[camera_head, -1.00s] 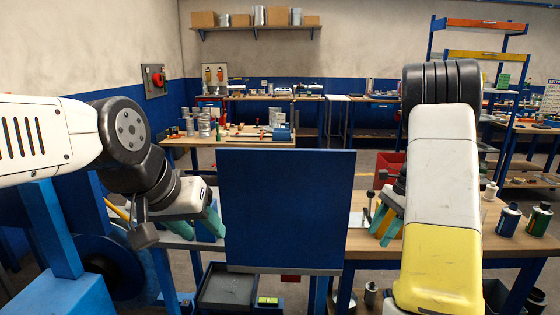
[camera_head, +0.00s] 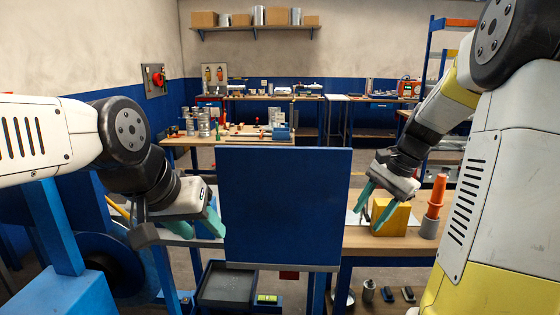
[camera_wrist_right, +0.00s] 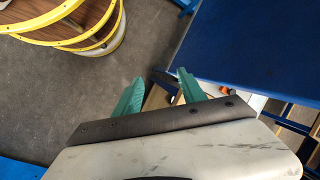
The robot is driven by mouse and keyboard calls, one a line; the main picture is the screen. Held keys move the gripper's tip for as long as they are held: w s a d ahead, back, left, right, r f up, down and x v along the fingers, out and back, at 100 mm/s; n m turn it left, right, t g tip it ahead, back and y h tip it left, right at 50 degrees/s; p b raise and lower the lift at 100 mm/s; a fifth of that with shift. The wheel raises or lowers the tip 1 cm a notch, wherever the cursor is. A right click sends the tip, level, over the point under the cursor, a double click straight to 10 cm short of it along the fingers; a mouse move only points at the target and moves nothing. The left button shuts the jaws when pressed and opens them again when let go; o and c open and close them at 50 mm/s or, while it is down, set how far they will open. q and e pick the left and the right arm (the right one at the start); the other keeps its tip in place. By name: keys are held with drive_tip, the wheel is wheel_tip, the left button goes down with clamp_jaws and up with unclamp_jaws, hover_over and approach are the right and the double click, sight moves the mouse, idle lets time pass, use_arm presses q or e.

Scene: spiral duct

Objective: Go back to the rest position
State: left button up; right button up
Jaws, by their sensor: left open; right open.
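My left gripper (camera_head: 214,219) is at the left of the blue panel (camera_head: 285,205) in the head view. Its green fingers are apart and I see nothing between them. My right gripper (camera_head: 372,205) is to the right of the panel, over the workbench, with its green fingers pointing down and apart. It stands in front of a yellow block (camera_head: 391,218); the head view does not show whether they touch. In the right wrist view the green fingers (camera_wrist_right: 157,95) are spread and empty, with the blue panel (camera_wrist_right: 235,50) to their right.
An orange-handled tool (camera_head: 437,194) stands in a grey holder on the right bench (camera_head: 400,243). A dark tray (camera_head: 226,285) and a small green level (camera_head: 267,299) lie below the panel. In the right wrist view, yellow-edged rings (camera_wrist_right: 95,28) are at upper left.

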drive_tip(key=s+a+r+n+t+h, duration=0.1)
drive_tip(key=s+a+r+n+t, duration=0.1)
drive_tip(key=s, duration=0.6)
drive_tip(key=s+a+r+n+t, duration=0.3)
drive_tip(key=s+a+r+n, duration=0.2)
drive_tip(key=s+n, duration=0.3)
drive_tip(key=shift+s+a+n+h, duration=0.2)
drive_tip(key=shift+a+n+h, duration=0.2)
drive_tip(key=shift+a, duration=0.2)
drive_tip(key=shift+c, duration=1.3)
drive_tip(key=shift+a, duration=0.1)
